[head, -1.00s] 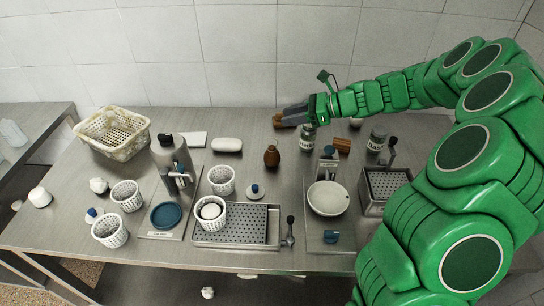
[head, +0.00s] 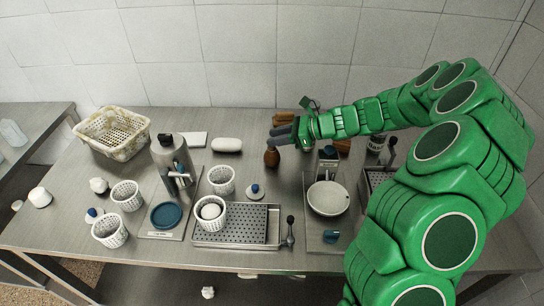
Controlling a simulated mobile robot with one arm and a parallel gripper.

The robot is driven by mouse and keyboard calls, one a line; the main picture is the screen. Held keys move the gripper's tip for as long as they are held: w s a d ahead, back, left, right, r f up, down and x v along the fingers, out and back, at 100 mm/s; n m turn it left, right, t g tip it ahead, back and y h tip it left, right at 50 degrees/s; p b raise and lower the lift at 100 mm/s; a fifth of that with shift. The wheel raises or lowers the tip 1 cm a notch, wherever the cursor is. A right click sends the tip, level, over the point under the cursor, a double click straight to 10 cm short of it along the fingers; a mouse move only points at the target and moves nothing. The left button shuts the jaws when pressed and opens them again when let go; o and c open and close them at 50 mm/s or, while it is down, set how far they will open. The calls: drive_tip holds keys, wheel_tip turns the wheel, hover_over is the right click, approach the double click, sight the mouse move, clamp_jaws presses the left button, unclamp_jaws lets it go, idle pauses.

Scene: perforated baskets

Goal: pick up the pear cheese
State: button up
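A small brown, pear-shaped piece (head: 272,158), which looks like the pear cheese, stands upright on the steel table right of the middle. My gripper (head: 274,137) is just behind and above its narrow top, with its dark fingers pointing left. The fingers look spread apart, with nothing seen between them. Whether a finger touches the top of the piece cannot be told from this view.
A brown block (head: 285,117) lies behind my gripper. A white oval piece (head: 227,145) lies to the left. A scale with a white bowl (head: 328,199) stands front right. White perforated baskets (head: 221,180) and a drain tray (head: 233,238) stand front left.

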drive_tip(key=shift+x, duration=1.75)
drive_tip(key=shift+s+a+r, duration=0.1)
drive_tip(key=shift+s, duration=0.05)
drive_tip(key=shift+c, duration=0.4)
clamp_jaws()
